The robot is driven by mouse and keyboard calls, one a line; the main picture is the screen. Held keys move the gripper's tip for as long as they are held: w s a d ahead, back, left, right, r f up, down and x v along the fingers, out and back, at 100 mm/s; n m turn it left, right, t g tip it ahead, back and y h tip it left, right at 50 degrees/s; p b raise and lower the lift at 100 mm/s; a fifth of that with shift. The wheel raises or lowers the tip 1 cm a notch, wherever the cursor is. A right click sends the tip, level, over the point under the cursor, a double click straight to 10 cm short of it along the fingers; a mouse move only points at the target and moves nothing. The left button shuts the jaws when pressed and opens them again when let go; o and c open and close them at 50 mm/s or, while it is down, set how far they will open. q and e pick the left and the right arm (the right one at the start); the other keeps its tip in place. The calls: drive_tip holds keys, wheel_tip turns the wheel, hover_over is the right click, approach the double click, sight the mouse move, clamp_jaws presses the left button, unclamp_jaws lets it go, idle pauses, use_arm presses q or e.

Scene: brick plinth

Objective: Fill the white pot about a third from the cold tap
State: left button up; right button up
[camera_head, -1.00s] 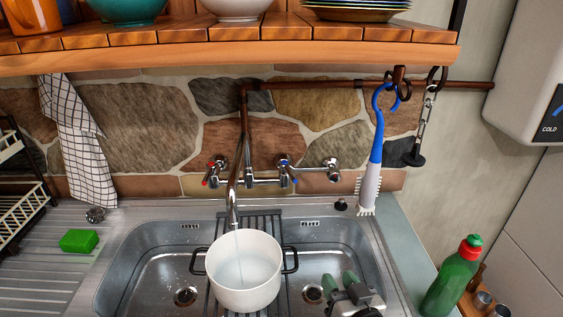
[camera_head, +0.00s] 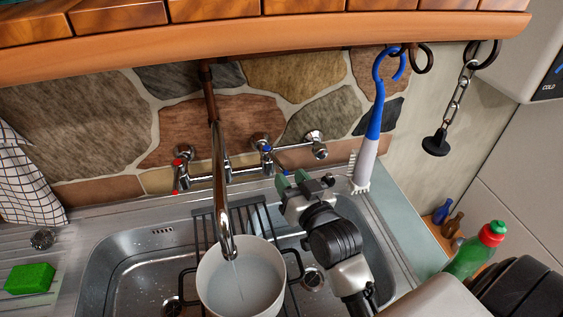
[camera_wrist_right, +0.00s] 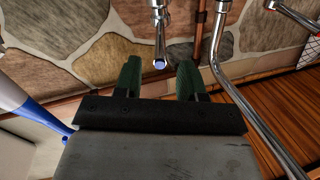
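The white pot (camera_head: 212,268) stands on the wire rack in the sink, under the spout (camera_head: 222,200). A thin stream runs from the spout into the pot, and water (camera_head: 248,287) shows inside; its depth is hard to judge. The cold tap (camera_head: 266,149), marked blue, is on the wall behind. My right gripper (camera_head: 291,180) is just in front of and below it, apart from it. In the right wrist view the green fingers (camera_wrist_right: 160,78) are open and empty, with the blue-ended tap (camera_wrist_right: 160,64) beyond the gap. My left gripper is out of view.
The red-marked tap (camera_head: 180,165) is left of the spout. A blue-and-white brush (camera_head: 371,135) hangs right of my gripper, near a chained plug (camera_head: 436,143). A wooden shelf (camera_head: 280,40) overhangs the taps. A green sponge (camera_head: 30,278) and green bottle (camera_head: 474,250) sit aside.

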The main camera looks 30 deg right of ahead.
sight(282, 166)
drive_tip(key=w+p, duration=0.1)
drive_tip(key=w, duration=0.3)
drive_tip(key=shift+w, duration=0.25)
drive_tip(key=shift+c, duration=0.3)
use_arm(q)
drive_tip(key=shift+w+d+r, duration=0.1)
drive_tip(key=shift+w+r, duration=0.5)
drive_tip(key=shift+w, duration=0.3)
use_arm(e)
clamp_jaws()
